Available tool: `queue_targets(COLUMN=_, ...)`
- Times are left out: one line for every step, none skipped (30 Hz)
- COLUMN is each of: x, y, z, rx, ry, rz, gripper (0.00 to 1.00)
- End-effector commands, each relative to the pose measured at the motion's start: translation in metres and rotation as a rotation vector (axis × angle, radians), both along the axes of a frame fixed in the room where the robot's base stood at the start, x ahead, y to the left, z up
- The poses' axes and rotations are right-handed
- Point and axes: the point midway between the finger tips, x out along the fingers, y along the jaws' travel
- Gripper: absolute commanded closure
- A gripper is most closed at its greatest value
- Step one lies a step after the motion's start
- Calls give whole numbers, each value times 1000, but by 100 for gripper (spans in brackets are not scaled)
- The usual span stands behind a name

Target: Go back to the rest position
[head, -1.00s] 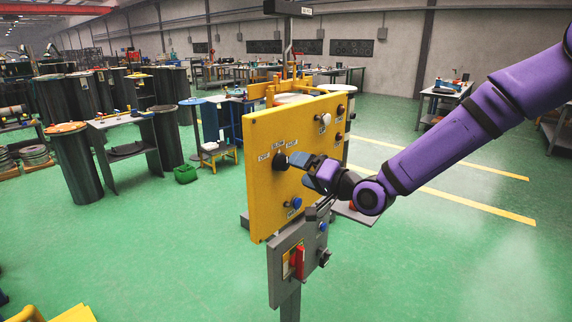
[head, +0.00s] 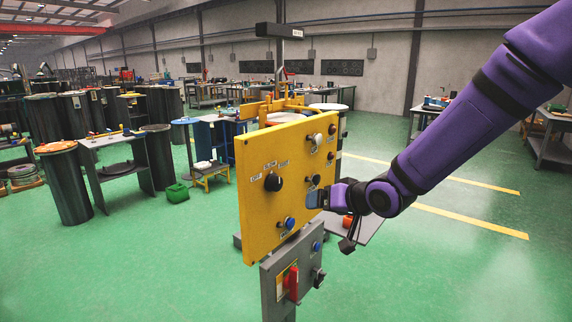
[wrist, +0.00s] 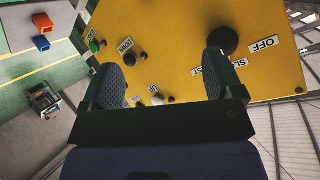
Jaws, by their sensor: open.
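My gripper (wrist: 165,88) is open and empty in the wrist view, its two dark fingers spread in front of the yellow panel (wrist: 150,35). In the head view my gripper (head: 314,197) is beside the right part of the yellow panel (head: 258,215). It is apart from the black selector knob (head: 273,182), which sits on the panel's left side under small white labels. The knob also shows in the wrist view (wrist: 223,39), near the tip of the right finger and the OFF label. I cannot tell the exact gap between the fingers and the panel.
A grey box (head: 280,268) with a red lever (head: 292,284) is below the panel on a post. A blue button (head: 290,223) is low on the panel. A green bin (head: 176,192) and dark drums (head: 66,186) stand at left.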

Motion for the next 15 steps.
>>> queue_targets(x=-5, y=-11, z=6, rx=-65, ry=-1, rz=-19, gripper=14)
queue_targets(x=-8, y=-18, z=9, rx=-104, ry=2, rz=-31, gripper=14)
queue_targets(x=-13, y=-27, z=13, rx=-153, ry=9, rz=-49, gripper=14)
queue_targets(x=-17, y=-35, z=16, rx=-189, ry=14, rz=-61, gripper=14)
queue_targets(x=-21, y=-42, z=20, rx=-223, ry=20, rz=-76, gripper=14)
queue_targets(x=-27, y=-52, z=25, rx=-266, ry=28, rz=-94, gripper=14)
queue_targets(x=-32, y=-59, z=29, rx=-296, ry=34, rz=-108, gripper=14)
queue_targets(x=-37, y=-66, z=34, rx=-325, ry=40, rz=-123, gripper=14)
queue_targets(x=-44, y=-76, z=40, rx=-361, ry=52, rz=-141, gripper=14)
queue_targets(x=-50, y=-83, z=45, rx=-386, ry=60, rz=-155, gripper=14)
queue_targets(x=-56, y=-90, z=49, rx=-409, ry=69, rz=-171, gripper=14)
queue_targets(x=-65, y=-99, z=56, rx=-440, ry=80, rz=-188, gripper=14)
queue_targets(x=-72, y=-106, z=61, rx=-459, ry=91, rz=-203, gripper=14)
queue_targets(x=-79, y=-112, z=66, rx=-478, ry=101, rz=-216, gripper=14)
queue_targets(x=-89, y=-121, z=72, rx=-499, ry=116, rz=-233, gripper=14)
